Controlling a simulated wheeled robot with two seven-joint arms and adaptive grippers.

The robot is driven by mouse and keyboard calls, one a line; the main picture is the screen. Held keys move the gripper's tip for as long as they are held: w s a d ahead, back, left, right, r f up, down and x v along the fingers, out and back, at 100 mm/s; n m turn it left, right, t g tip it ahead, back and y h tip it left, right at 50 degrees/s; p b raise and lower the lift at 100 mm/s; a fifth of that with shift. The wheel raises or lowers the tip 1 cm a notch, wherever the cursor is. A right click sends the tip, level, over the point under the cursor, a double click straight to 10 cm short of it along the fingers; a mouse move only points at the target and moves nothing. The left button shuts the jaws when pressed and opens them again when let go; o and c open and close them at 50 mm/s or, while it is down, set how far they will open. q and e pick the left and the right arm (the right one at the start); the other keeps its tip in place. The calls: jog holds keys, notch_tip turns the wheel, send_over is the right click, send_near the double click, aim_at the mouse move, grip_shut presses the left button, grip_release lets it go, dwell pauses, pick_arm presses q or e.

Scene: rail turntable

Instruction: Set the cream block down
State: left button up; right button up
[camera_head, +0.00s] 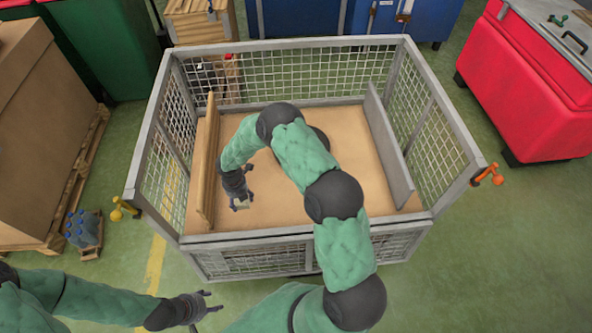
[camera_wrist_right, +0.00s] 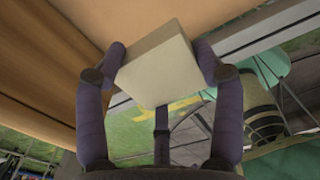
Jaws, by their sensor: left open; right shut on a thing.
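The cream block (camera_wrist_right: 160,66) is gripped between the dark fingers of my right gripper (camera_wrist_right: 160,64) in the right wrist view. In the head view a small part of the cream block (camera_head: 241,205) shows at the tips of my right gripper (camera_head: 241,200), inside the mesh-sided cage. It is low over the tan floor (camera_head: 280,208), near the wooden board on the left. I cannot tell whether the block touches the floor. My left gripper (camera_head: 209,305) is open and empty, outside the cage in front of its near left corner.
The cage has a grey metal rim (camera_head: 300,42) all round. A wooden board (camera_head: 207,160) stands upright inside on the left, a grey panel (camera_head: 388,140) on the right. My right arm covers much of the middle. Yellow (camera_head: 121,210) and orange (camera_head: 490,175) handles stick out at the sides.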

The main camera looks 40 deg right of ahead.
jog(key=s+d+f+b, duration=0.3)
jog(key=d+f, duration=0.2)
jog(key=d, duration=0.4)
jog(key=b, duration=0.2)
send_over(277, 207)
jog(key=f, duration=0.4)
jog(key=shift+a+f, duration=0.2)
jog(key=shift+f, duration=0.05)
jog(key=shift+d+f+b, duration=0.15)
jog(key=shift+f+b, duration=0.5)
jog(key=shift+f, duration=0.25)
jog(key=shift+d+f+b, duration=0.1)
jog(key=shift+f+b, duration=0.55)
jog(key=shift+f, duration=0.25)
jog(key=shift+f, duration=0.2)
jog(key=o, duration=1.2)
jog(key=shift+s, duration=0.1)
jog(key=shift+r, duration=0.15)
